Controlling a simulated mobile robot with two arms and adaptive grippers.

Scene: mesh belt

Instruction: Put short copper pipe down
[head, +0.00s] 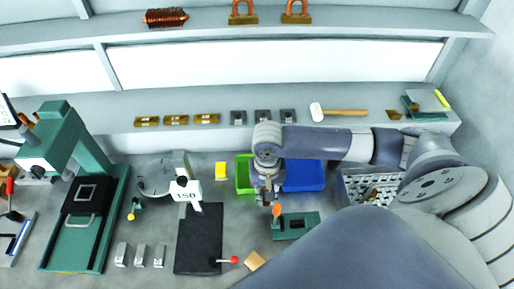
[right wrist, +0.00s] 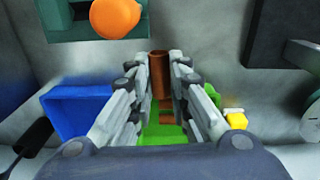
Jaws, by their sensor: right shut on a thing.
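My right gripper (head: 267,198) points down in the head view, at the right side of the green bin (head: 242,180). In the right wrist view, my right gripper (right wrist: 162,85) is shut on the short copper pipe (right wrist: 160,72), a brown tube between the fingertips. The green bin (right wrist: 165,143) shows behind the pipe and fingers. A small brown patch lies lower between the fingers; I cannot tell what it is. The pipe is too small to make out in the head view. My left gripper is not in view.
A blue bin (head: 304,176) stands right of the green bin. A green fixture with an orange knob (head: 277,210) is close in front of my gripper. A perforated metal basket (head: 350,188) is at the right.

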